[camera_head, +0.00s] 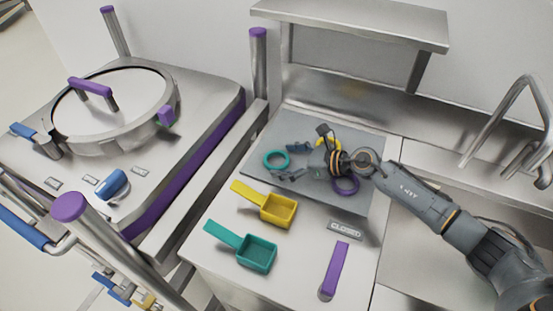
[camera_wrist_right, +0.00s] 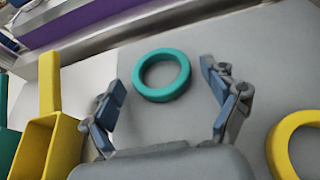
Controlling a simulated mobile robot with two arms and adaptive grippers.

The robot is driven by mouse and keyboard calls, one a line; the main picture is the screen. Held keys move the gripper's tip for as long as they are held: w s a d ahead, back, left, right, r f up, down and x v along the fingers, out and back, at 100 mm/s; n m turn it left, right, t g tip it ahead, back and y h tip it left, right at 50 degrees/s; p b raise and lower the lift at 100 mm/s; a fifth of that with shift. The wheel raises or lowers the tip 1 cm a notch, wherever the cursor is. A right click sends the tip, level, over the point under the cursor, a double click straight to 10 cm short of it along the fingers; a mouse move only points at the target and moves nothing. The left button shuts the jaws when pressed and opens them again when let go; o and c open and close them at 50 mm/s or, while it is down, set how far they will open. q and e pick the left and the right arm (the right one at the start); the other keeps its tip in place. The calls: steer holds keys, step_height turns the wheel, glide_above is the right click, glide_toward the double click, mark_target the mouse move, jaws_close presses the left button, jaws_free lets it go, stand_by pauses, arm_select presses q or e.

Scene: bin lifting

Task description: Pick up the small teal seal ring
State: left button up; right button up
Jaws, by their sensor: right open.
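The small teal seal ring (camera_head: 276,160) lies flat on the grey mat (camera_head: 262,143), near its left side. In the right wrist view the teal ring (camera_wrist_right: 162,92) sits centred just ahead of and between my fingers. My right gripper (camera_head: 289,162) is open and empty, with its fingertips just right of the ring. In the wrist view my right gripper (camera_wrist_right: 163,92) shows its two blue-padded fingers spread to either side of the ring, apart from it. My left gripper is not in view.
A yellow ring (camera_head: 328,143) and a purple ring (camera_head: 346,186) lie by my right wrist, partly hidden. A yellow scoop (camera_head: 278,210), a teal scoop (camera_head: 257,252) and a purple handle (camera_head: 336,265) lie nearer. A lidded vessel (camera_head: 115,100) stands left, beyond a metal rail.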

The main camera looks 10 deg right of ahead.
steer(key=c, duration=1)
steer(key=shift+c, duration=0.2)
